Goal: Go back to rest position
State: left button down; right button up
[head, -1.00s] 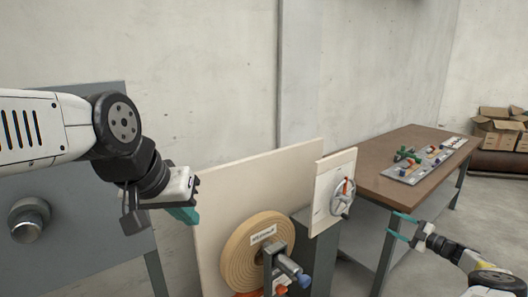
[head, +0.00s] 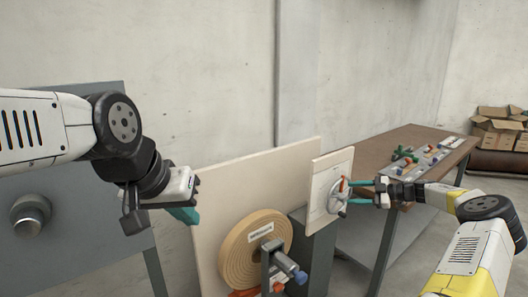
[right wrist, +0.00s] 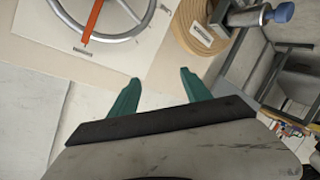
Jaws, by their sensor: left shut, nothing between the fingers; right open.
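My left gripper (head: 185,214) has teal fingers and is shut and empty, held up at the left in front of the pale panel. My right gripper (head: 350,192) is open, its teal fingers pointing left at the handwheel (head: 336,196) on the upright white board. In the right wrist view its two fingers (right wrist: 158,92) are spread with nothing between them. The grey handwheel (right wrist: 143,26) with an orange bar (right wrist: 92,22) lies beyond the fingertips there, and looks apart from them.
A tan spiral roll (head: 238,250) with a blue-knobbed crank (head: 300,277) is mounted on the pale panel (head: 215,185). A brown table (head: 385,150) with small parts stands behind my right arm. Cardboard boxes (head: 497,132) are at the far right.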

jog(key=s+a+r+m+g+h, duration=0.1)
jog(key=s+a+r+g, duration=0.1)
jog(key=a+r, duration=0.35)
jog(key=s+a+r+g+h, duration=0.1)
jog(key=a+r+g+h, duration=0.1)
jog(key=a, duration=0.6)
jog(key=s+a+r+m+g+h, duration=0.1)
jog(key=s+a+r+m+h, duration=0.3)
jog(key=s+a+r, duration=0.5)
jog(key=s+r+m+t+h, duration=0.1)
jog(key=s+m, duration=0.6)
jog(key=s, duration=0.8)
jog(key=s+d+r+m+t+h, duration=0.1)
jog(key=s+m, duration=0.6)
jog(key=s, duration=0.9)
notch_tip(320, 180, up, 2)
jog(key=shift+d+r+t+h, duration=0.15)
jog(key=shift+d+t+h, duration=0.05)
jog(key=shift+t+h, duration=0.6)
jog(key=shift+s, duration=0.1)
